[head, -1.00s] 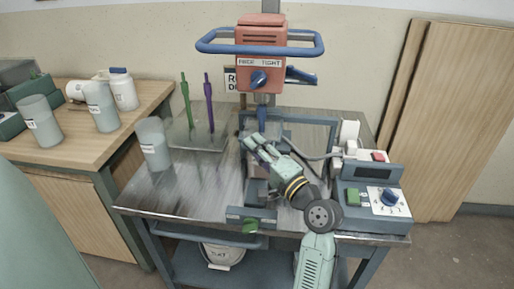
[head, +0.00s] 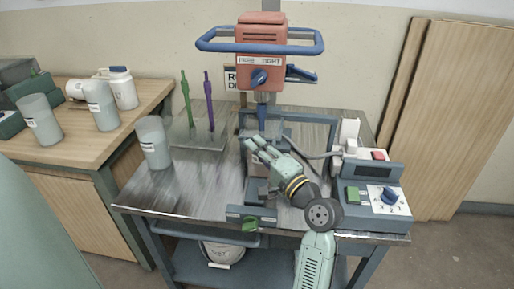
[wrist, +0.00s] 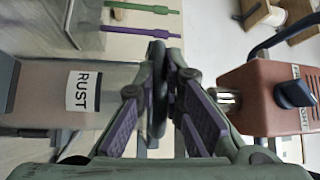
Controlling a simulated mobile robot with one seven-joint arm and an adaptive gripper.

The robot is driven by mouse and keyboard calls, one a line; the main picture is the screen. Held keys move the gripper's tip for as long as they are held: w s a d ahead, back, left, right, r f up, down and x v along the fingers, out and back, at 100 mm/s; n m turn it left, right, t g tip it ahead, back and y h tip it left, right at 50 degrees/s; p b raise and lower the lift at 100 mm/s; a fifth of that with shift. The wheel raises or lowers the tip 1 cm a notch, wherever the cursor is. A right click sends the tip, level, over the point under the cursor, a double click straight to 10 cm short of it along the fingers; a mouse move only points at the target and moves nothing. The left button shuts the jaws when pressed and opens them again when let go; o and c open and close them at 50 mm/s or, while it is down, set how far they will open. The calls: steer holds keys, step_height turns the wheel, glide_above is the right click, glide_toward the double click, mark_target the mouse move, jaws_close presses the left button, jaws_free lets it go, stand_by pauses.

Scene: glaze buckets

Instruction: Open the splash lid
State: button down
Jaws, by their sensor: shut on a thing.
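My gripper (head: 255,147) reaches over the mixing stand in the middle of the table. In the wrist view its two fingers (wrist: 165,60) are closed together around a dark upright bar (wrist: 158,105). I take this bar to be the edge or handle of the splash lid; the fingers cover much of it, and I cannot tell how far the lid is tilted. A container labelled RUST (wrist: 35,92) lies left of the fingers in the wrist view. The red mixer head (head: 262,40) with its blue handle bar stands above and behind the gripper; it also shows in the wrist view (wrist: 262,95).
A control box (head: 372,205) with a dial and green switch stands right of my arm. A translucent cup (head: 153,145) stands at the table's left. Green (head: 186,98) and purple (head: 209,100) sticks stand at the back left. The left part of the tabletop (head: 180,190) is clear.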

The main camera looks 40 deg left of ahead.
steer(key=w+d+b, duration=0.1)
steer(key=w+d, duration=0.5)
steer(key=d, duration=0.4)
steer(key=shift+w+d, duration=0.2)
steer(key=shift+d, duration=0.05)
steer(key=c, duration=1.7)
jaws_free()
steer(key=v, duration=1.2)
